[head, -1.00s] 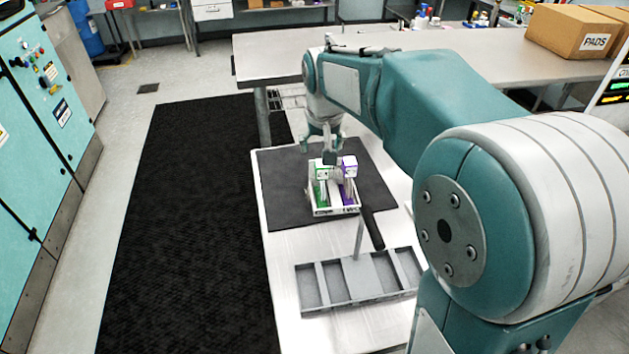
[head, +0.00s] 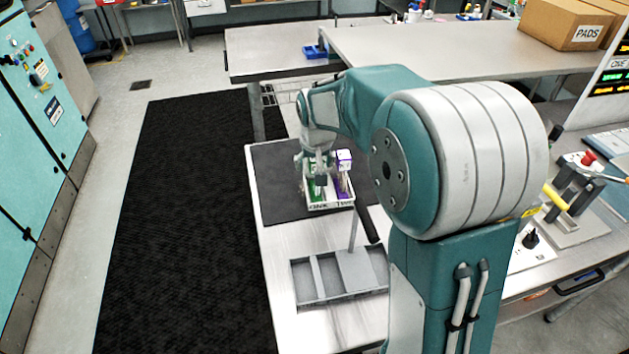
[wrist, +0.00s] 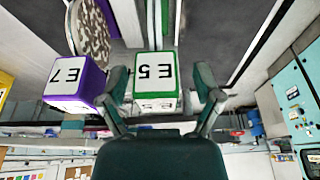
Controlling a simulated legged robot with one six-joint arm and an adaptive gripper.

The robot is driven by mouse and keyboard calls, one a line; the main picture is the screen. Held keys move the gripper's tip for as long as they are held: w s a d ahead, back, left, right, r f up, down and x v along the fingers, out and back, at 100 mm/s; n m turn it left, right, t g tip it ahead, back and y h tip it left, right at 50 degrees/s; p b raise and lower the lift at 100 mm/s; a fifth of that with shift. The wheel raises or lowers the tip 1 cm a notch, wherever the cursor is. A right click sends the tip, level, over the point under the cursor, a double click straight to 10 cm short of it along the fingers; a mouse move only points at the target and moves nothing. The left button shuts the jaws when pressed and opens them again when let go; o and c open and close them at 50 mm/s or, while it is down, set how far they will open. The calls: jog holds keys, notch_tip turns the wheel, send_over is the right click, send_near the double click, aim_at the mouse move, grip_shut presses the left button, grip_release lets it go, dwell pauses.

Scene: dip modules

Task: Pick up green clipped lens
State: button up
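The green module with a white end marked E5 (wrist: 155,72) stands in a white rack (head: 330,206). In the head view its green side (head: 313,194) is partly covered by my gripper (head: 318,178), which points down over it. In the wrist view my gripper's fingers (wrist: 162,85) are spread on either side of the green module. The left finger is close to it, and a gap shows at the right finger. Contact on the left cannot be told. No separate lens or clip can be made out.
A purple module marked E7 (wrist: 75,82) stands close on the left in the wrist view, also in the head view (head: 344,170). The rack sits on a dark mat (head: 275,175). A grey compartment tray (head: 340,274) lies nearer, with a thin post and dark-handled tool between.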

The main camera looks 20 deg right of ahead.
jog(key=shift+d, duration=0.1)
grip_shut()
